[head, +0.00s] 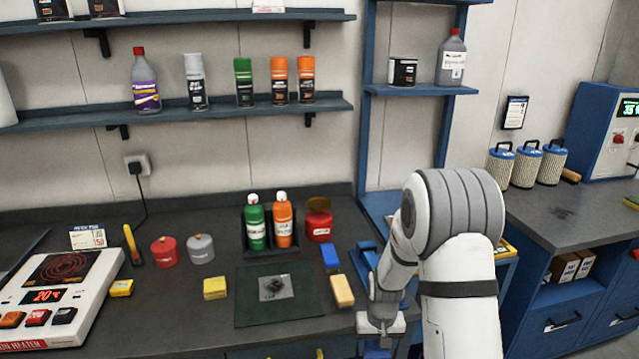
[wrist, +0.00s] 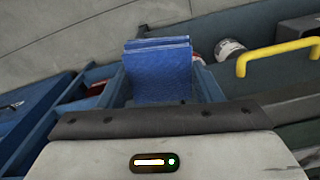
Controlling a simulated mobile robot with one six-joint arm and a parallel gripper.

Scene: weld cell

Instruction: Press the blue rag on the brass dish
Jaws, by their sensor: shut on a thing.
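My gripper (head: 379,340) hangs low at the front edge of the bench, right of the green mat. In the wrist view my gripper (wrist: 160,78) is shut on the blue rag (wrist: 158,72), a folded block upright between the two fingers. In the head view a small bit of the blue rag (head: 378,353) shows under the gripper. A red can (head: 319,226) with a wide, dish-like top stands at the back of the bench, well away from the gripper. I cannot tell whether that top is the brass dish.
A green bottle (head: 255,224) and an orange bottle (head: 283,222) stand in a holder left of the red can. Blue (head: 330,256), tan (head: 342,291) and yellow (head: 215,288) blocks lie around the mat (head: 250,312). A hot plate (head: 60,296) is at left.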

